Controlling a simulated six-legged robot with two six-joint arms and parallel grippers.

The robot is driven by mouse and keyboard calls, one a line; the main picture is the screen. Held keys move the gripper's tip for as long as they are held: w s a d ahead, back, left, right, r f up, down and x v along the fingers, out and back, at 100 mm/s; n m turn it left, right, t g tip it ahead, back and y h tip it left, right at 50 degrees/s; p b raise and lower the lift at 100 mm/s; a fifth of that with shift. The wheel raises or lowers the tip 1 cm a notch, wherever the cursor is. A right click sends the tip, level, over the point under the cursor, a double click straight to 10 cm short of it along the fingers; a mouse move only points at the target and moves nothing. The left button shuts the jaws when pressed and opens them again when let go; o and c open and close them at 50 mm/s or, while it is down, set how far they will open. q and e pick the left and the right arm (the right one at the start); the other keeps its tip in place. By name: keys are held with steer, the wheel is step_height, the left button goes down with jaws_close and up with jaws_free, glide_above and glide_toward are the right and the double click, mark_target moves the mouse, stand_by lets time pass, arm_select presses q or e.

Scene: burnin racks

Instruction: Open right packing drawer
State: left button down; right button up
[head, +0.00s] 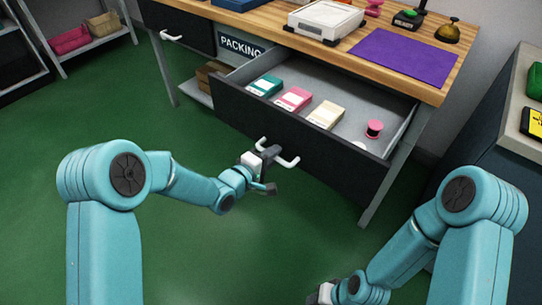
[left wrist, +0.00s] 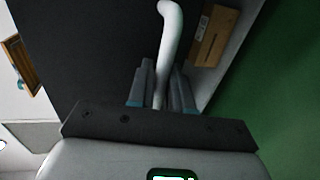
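The right packing drawer (head: 340,163) is pulled well out from under the wooden table, its dark front facing me. Its pale handle (head: 291,163) sticks out from the front and also shows in the left wrist view (left wrist: 172,22). My left gripper (head: 268,156) is at the handle. In the left wrist view its two fingers (left wrist: 160,88) lie on either side of the handle bar, closed around it. My right gripper (head: 323,293) is low at the bottom edge, away from the drawer; its fingers are mostly hidden.
The drawer holds teal, pink and cream packets (head: 294,99) and a pink spool (head: 374,128). The tabletop bears a purple mat (head: 405,57) and a white device (head: 326,19). The left drawer (head: 180,28) is shut. A grey cabinet (head: 492,150) stands right. Green floor is clear in front.

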arm_select(q)
steer(key=c, duration=1.2)
jaws_free()
steer(key=p+v, duration=0.2)
steer(key=v, duration=1.4)
steer(key=shift+s+a+p, duration=0.1)
steer(key=shift+s+p, duration=0.05)
steer(key=shift+p, duration=0.15)
steer(key=s+d+f+g+y, duration=0.1)
steer(key=s+f+g+y, duration=0.2)
steer(key=f, duration=0.5)
steer(key=s+d+f+g, duration=0.1)
steer(key=s+f+g, duration=0.2)
steer(key=s+f, duration=0.35)
steer(key=s+a+f+m+g+y, duration=0.2)
steer(key=s+f+m+g, duration=0.4)
steer(key=s+f+m, duration=0.3)
steer(key=r+p, duration=1.4)
steer(key=r, duration=0.1)
steer(key=s+r+p, duration=0.1)
steer(key=r+p, duration=0.6)
steer(key=r, duration=0.1)
steer(key=shift+d+p, duration=0.15)
steer(key=shift+p, duration=0.15)
